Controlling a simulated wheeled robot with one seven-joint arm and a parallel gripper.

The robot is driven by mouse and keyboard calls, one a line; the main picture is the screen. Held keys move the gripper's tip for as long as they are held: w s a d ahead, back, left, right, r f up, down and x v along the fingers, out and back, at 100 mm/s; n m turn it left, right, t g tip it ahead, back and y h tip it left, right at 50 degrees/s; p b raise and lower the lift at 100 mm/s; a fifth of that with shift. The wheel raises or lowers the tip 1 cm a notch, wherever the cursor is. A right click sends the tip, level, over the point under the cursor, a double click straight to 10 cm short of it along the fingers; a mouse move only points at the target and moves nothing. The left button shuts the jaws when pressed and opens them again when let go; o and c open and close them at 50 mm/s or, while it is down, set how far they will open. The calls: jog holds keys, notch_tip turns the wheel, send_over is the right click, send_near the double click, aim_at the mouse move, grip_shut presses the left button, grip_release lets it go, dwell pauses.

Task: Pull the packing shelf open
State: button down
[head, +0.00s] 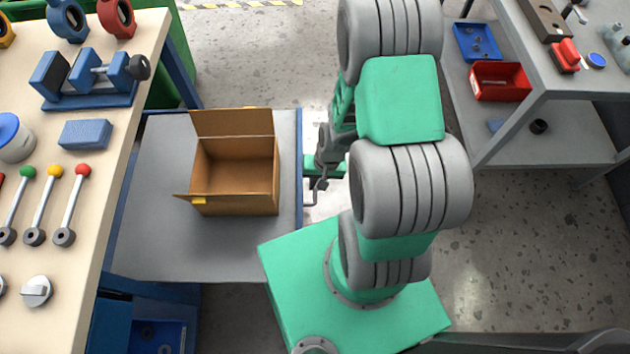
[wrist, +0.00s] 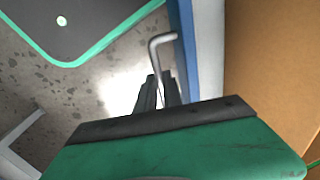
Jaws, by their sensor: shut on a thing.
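The packing shelf (head: 150,240) is a grey board with a blue right edge, sticking out to the right from under the beige bench. An open cardboard box (head: 236,190) stands on it. A thin bent metal handle (head: 318,195) is on the shelf's right edge. My gripper (head: 317,170) is beside that edge, partly hidden by my arm. In the wrist view, the dark fingers (wrist: 165,92) are shut on the lower part of the handle (wrist: 160,40). The shelf's blue edge (wrist: 187,45) and the box (wrist: 275,55) lie just right of it.
The beige bench (head: 90,200) at left carries a blue vise (head: 90,80), valve rings and colored-knob levers. A grey shelving unit (head: 560,130) with blue and red bins stands at the right. Speckled floor (head: 500,250) is clear between my arm and that unit.

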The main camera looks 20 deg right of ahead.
jog(key=c, duration=1.5)
grip_release()
notch_tip(320, 180, up, 8)
jog(key=d+p, duration=0.1)
jog(key=p, duration=0.1)
jog(key=shift+s+d+f+p, duration=0.15)
jog(key=shift+s+d+p, duration=0.05)
jog(key=shift+p, duration=0.1)
jog(key=a+r+n+t+h+p, duration=0.2)
jog(key=r+p, duration=1.5)
jog(key=r, duration=2.7)
jog(key=shift+a+n, duration=0.8)
jog(key=shift+n, duration=0.3)
